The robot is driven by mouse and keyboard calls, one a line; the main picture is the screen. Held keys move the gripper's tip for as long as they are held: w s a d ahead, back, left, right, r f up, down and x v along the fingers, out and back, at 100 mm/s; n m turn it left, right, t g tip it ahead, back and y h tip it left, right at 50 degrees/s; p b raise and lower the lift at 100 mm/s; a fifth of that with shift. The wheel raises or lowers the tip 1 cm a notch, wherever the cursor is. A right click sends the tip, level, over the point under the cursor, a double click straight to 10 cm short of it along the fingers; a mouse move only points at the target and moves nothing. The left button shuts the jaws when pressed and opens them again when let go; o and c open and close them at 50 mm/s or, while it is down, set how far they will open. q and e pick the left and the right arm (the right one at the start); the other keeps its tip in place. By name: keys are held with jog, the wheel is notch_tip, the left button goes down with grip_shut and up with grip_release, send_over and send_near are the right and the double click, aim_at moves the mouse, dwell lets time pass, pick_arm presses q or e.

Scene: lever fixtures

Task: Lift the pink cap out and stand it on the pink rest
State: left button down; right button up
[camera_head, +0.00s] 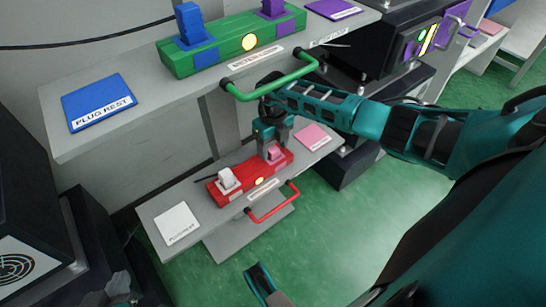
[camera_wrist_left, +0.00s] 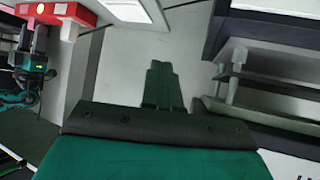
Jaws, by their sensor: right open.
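The pink cap (camera_head: 274,154) sits at the right end of the red fixture (camera_head: 242,183). My right gripper (camera_head: 273,140) is open and points down just above the cap, its fingers close to it; contact cannot be told. The pink rest (camera_head: 313,137) is a flat pad on the lower shelf, right of the fixture. The left wrist view also shows my right gripper (camera_wrist_left: 32,62) by the red fixture (camera_wrist_left: 62,12). My left gripper (camera_wrist_left: 162,70) appears there with its fingers together and nothing visible between them, away from the cap.
A white cap (camera_head: 228,180) is at the fixture's left end, and a white plug rest (camera_head: 177,224) lies further left. A red handle (camera_head: 273,204) juts from the shelf front. Above are a green handle (camera_head: 270,90) and green fixture (camera_head: 230,45).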

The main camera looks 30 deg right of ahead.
jog(key=shift+f, duration=0.6)
jog(key=c, duration=1)
jog(key=shift+r, duration=0.2)
jog(key=shift+c, duration=0.2)
